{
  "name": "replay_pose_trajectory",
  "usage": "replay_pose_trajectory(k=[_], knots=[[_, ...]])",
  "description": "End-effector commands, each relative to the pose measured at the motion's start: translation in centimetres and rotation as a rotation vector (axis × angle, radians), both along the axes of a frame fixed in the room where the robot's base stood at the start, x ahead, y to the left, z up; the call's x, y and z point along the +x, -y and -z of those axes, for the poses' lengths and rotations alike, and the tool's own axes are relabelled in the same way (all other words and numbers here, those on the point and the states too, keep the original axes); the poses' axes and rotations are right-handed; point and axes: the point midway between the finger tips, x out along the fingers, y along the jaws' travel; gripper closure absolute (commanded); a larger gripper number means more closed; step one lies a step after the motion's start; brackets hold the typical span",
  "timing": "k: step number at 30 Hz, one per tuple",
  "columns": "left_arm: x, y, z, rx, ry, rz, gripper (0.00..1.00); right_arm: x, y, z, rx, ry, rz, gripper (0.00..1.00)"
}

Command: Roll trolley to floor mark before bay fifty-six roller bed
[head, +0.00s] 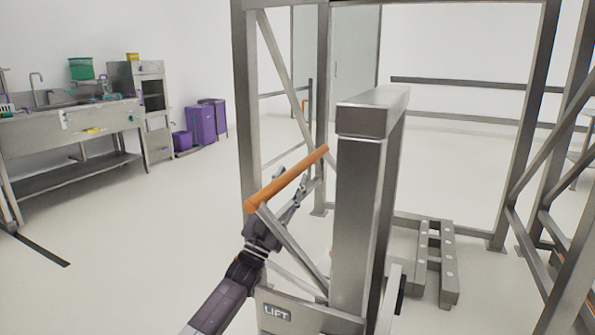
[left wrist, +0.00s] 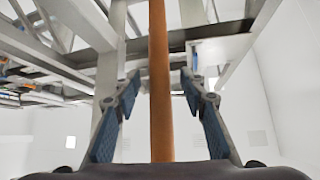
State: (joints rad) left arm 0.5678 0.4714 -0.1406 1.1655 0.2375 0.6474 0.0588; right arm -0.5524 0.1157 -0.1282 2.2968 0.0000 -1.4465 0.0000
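The trolley is a grey steel lift with a thick upright column (head: 360,215), a plate reading LIFT (head: 277,313) and an orange handle bar (head: 290,176) on a slanted strut. My left gripper (head: 297,192) is at the handle, partly hidden by it. In the left wrist view the orange bar (left wrist: 160,90) runs between the two blue-padded fingers of my left gripper (left wrist: 160,100). Gaps show on both sides of the bar, so the gripper is open around it. My right gripper is not in view. No bay number is readable, and I cannot make out a roller bed.
A tall steel frame (head: 245,100) stands close around and behind the column. A low bolted grey piece (head: 449,270) is on the floor at right. A sink bench (head: 75,125) and purple bins (head: 200,122) stand at left. A black floor stripe (head: 40,249) lies on open floor.

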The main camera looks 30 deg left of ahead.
Motion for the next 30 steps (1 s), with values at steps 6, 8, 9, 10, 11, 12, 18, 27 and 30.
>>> replay_pose_trajectory(k=[6,8,9,10,11,12,18,27,30], knots=[[1.9,0.3,-1.8,-0.001,0.0,0.001,0.61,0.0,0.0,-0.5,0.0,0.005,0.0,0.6],[2.2,0.3,-2.0,0.0,-0.002,0.001,0.61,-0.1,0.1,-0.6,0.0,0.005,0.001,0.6],[2.3,0.4,-2.2,0.0,-0.001,0.001,0.61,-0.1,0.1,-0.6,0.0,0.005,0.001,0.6],[2.4,0.4,-2.3,0.0,-0.001,0.001,0.61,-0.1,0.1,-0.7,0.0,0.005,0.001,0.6],[2.4,0.4,-2.3,0.001,-0.001,0.0,0.61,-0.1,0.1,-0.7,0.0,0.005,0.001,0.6],[2.5,0.4,-2.3,0.001,-0.001,0.0,0.61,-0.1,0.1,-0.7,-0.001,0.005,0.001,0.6],[2.5,0.4,-2.3,0.001,-0.002,0.0,0.61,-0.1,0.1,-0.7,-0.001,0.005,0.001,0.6],[2.4,0.3,-2.3,0.001,-0.002,0.0,0.92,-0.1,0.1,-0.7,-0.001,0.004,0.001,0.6],[2.4,0.3,-2.3,0.001,-0.002,0.0,1.0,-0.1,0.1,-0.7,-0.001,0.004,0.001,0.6]])
